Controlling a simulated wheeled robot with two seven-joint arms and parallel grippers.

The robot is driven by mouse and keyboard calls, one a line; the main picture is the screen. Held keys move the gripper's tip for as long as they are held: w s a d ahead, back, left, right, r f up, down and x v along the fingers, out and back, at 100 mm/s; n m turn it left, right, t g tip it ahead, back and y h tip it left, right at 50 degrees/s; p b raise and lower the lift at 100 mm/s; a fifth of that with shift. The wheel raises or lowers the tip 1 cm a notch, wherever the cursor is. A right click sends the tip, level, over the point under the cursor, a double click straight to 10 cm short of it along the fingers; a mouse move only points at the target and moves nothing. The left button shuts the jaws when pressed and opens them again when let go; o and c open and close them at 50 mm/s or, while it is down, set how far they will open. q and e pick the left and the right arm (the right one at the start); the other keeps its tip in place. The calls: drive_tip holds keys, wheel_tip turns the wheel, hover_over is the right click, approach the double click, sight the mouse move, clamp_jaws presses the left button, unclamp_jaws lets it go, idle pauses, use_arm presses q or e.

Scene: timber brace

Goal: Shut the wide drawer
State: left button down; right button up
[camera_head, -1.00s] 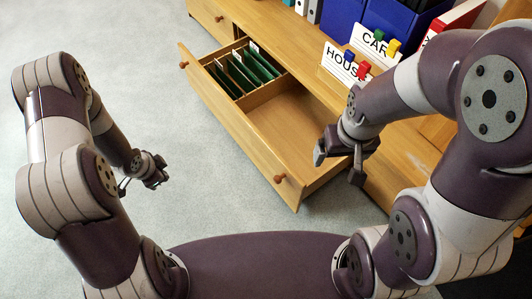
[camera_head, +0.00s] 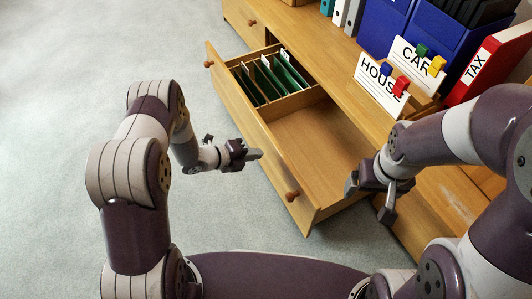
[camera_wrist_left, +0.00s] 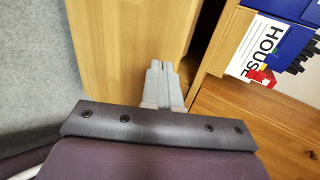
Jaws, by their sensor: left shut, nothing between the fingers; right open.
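The wide drawer (camera_head: 240,100) is pulled out of the wooden cabinet, with two round knobs on its front. Green hanging files fill its far end and the near end is empty. My left gripper (camera_head: 258,154) is shut and empty, outside the drawer front and between the knobs in the picture. In the left wrist view, its closed fingers (camera_wrist_left: 163,70) point at the pale wooden panel (camera_wrist_left: 125,40); I cannot tell whether they touch it. My right gripper (camera_head: 369,200) is open and empty near the drawer's near right corner.
On the cabinet top (camera_head: 305,40) stand a HOUSE sign (camera_head: 381,85), a CAR sign (camera_head: 412,62), blue boxes and a red TAX binder (camera_head: 490,66). Another drawer front (camera_head: 240,19) at the far end looks closed. The grey floor (camera_head: 120,50) at left is clear.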

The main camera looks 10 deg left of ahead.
sight(275, 148)
use_arm(q)
drive_tip(key=w+d, duration=0.1)
drive_tip(key=w+d+b, duration=0.1)
drive_tip(key=d, duration=0.1)
drive_tip(key=shift+f, duration=0.1)
drive_tip(key=shift+w+d, duration=0.15)
drive_tip(key=shift+d, duration=0.05)
use_arm(e)
wheel_tip(275, 148, down, 2)
drive_tip(key=shift+f, duration=0.1)
